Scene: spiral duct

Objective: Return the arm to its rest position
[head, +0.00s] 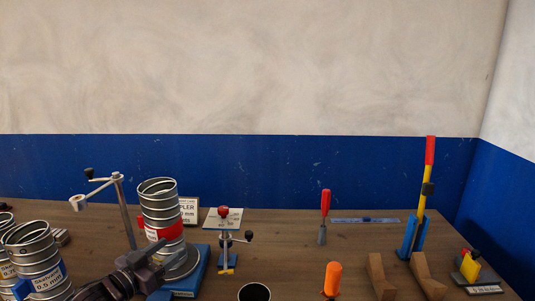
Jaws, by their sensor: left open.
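My left arm comes in from the bottom left, and its dark left gripper (168,256) is in front of the lower part of a spiral metal duct (159,205). The jaws are open with nothing seen between them. The duct has a red label band and stands upright on a round plate over a blue base (200,272). The gripper hides part of the duct's lower end and the base; whether it touches them I cannot tell. My right gripper is not in view.
More ducts (36,250) stand at the left. A crank post (123,205) rises behind the gripper. To the right are a red-knobbed clamp (225,235), a red-handled tool (324,215), an orange-handled item (333,278), wooden cradles (428,275) and a tall lever tool (424,205).

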